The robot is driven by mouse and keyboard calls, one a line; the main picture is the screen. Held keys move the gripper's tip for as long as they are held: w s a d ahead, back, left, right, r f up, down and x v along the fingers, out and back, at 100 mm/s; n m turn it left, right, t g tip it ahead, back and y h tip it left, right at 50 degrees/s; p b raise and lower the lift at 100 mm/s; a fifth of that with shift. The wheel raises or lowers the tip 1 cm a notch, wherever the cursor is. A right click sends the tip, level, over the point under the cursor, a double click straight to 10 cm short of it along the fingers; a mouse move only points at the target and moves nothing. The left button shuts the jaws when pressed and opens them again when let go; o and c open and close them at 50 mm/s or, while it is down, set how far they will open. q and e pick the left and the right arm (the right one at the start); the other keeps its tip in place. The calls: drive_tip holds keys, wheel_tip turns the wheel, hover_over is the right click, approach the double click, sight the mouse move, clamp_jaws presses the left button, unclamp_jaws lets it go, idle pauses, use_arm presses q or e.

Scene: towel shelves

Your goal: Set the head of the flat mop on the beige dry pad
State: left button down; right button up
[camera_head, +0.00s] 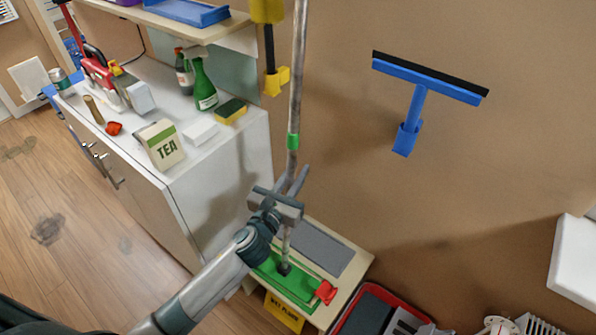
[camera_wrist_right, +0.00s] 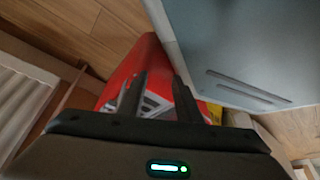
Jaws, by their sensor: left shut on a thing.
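The flat mop has a long grey pole (camera_head: 297,90) with a green band, running down to a flat green head (camera_head: 296,284). The head is low, over or on the light low stand (camera_head: 353,268); I cannot tell if it touches. My left gripper (camera_head: 286,197) is shut on the lower pole, above the head. A grey pad (camera_head: 312,248) lies on the stand behind the head. I cannot make out a separate beige pad; the head may hide it. My right gripper (camera_wrist_right: 158,98) shows in the right wrist view, open, its fingers apart with nothing visible between them.
A red clip (camera_head: 326,292) sits at the stand's right end, a yellow sign (camera_head: 284,312) at its front. A red tray (camera_head: 345,318) is to the right; a red container (camera_wrist_right: 148,60) shows beyond my right fingers. A white cabinet (camera_head: 225,170) stands left. A blue squeegee (camera_head: 418,95) hangs on the wall.

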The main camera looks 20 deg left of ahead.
use_arm(q)
drive_tip(key=c, duration=2.5)
unclamp_jaws()
drive_tip(key=shift+r, duration=0.1)
drive_tip(key=shift+c, duration=0.2)
use_arm(e)
drive_tip(key=shift+w, duration=0.15)
use_arm(q)
clamp_jaws()
drive_tip(key=shift+r+p, duration=0.55)
drive_tip(key=shift+p, duration=0.1)
use_arm(e)
drive_tip(key=shift+g, duration=0.4)
drive_tip(key=shift+s+d+f, duration=0.1)
drive_tip(key=shift+s+d, duration=0.15)
drive_tip(key=shift+s, duration=0.35)
drive_tip(key=shift+s+d+f, duration=0.1)
drive_tip(key=shift+s+d, duration=0.1)
drive_tip(key=shift+s, duration=0.45)
drive_tip(key=shift+s+d+f, duration=0.1)
drive_tip(key=shift+s+d, duration=0.15)
drive_tip(key=shift+s, duration=0.35)
drive_tip(key=shift+d, duration=0.1)
